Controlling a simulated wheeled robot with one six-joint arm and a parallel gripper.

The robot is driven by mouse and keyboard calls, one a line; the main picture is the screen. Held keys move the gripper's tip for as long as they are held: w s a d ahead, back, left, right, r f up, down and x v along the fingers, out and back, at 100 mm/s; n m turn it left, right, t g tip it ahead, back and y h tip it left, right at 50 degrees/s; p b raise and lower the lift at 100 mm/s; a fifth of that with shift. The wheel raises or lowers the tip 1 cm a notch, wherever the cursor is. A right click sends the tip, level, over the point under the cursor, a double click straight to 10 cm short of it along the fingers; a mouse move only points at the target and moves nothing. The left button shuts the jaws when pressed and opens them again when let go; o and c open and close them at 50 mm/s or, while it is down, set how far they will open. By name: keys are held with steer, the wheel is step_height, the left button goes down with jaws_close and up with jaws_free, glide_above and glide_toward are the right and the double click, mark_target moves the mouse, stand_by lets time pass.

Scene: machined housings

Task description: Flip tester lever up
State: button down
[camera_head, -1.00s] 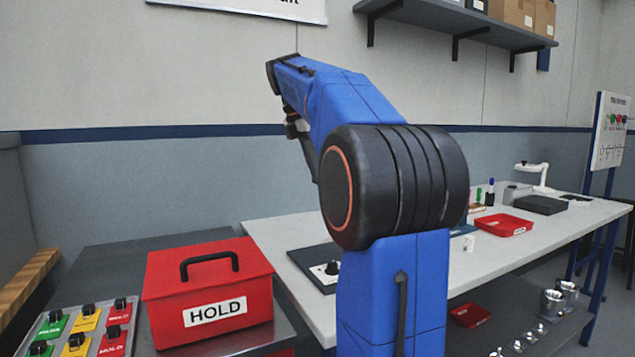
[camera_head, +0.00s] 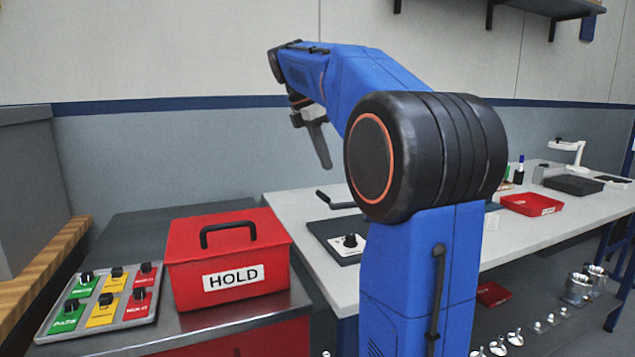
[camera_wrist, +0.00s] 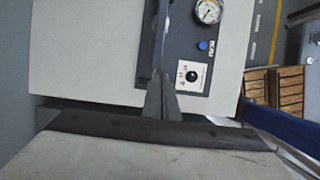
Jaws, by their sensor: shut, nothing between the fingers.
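The tester shows in the head view as a dark base plate (camera_head: 325,231) with a white knob plate (camera_head: 350,243) on the pale bench. A dark lever-like bar (camera_head: 336,204) lies low behind it, its right end hidden by my arm. My gripper (camera_head: 325,165) is shut and empty, pointing down above and behind this bar, apart from it. In the wrist view the tester panel (camera_wrist: 185,45) carries a gauge (camera_wrist: 207,11), a blue button (camera_wrist: 203,46) and a black knob (camera_wrist: 192,76). The gripper tips (camera_wrist: 160,80) overlap a long dark bar (camera_wrist: 148,40); contact cannot be told.
A red HOLD box (camera_head: 228,262) with a black handle stands on the dark cabinet at left, beside a tray of coloured tags (camera_head: 103,302). A red tray (camera_head: 531,204) and a white lamp-like device (camera_head: 567,150) stand farther right on the bench. The wall is behind.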

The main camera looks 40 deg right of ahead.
steer(key=w+a+f+h, duration=0.1)
steer(key=w+a+f, duration=0.1)
steer(key=a, duration=0.3)
steer(key=w+a+f+h, duration=0.1)
steer(key=w+a+f, duration=0.1)
steer(key=a, duration=0.3)
steer(key=shift+w+a+f+g+h, duration=0.3)
steer(key=shift+w+f+h, duration=0.1)
steer(key=shift+f, duration=0.3)
steer(key=x, duration=1)
steer(key=shift+s+d, duration=0.1)
steer(key=shift+d, duration=0.05)
steer(key=shift+s+d+r, duration=0.1)
steer(key=shift+d+r, duration=0.15)
steer(key=shift+r, duration=0.2)
steer(key=shift+s+d+r, duration=0.1)
steer(key=shift+d+r, duration=0.2)
steer(key=shift+r, duration=0.2)
steer(key=shift+s+d+r, duration=0.1)
steer(key=shift+d+r, duration=0.4)
steer(key=shift+r, duration=0.2)
steer(key=shift+r, duration=0.1)
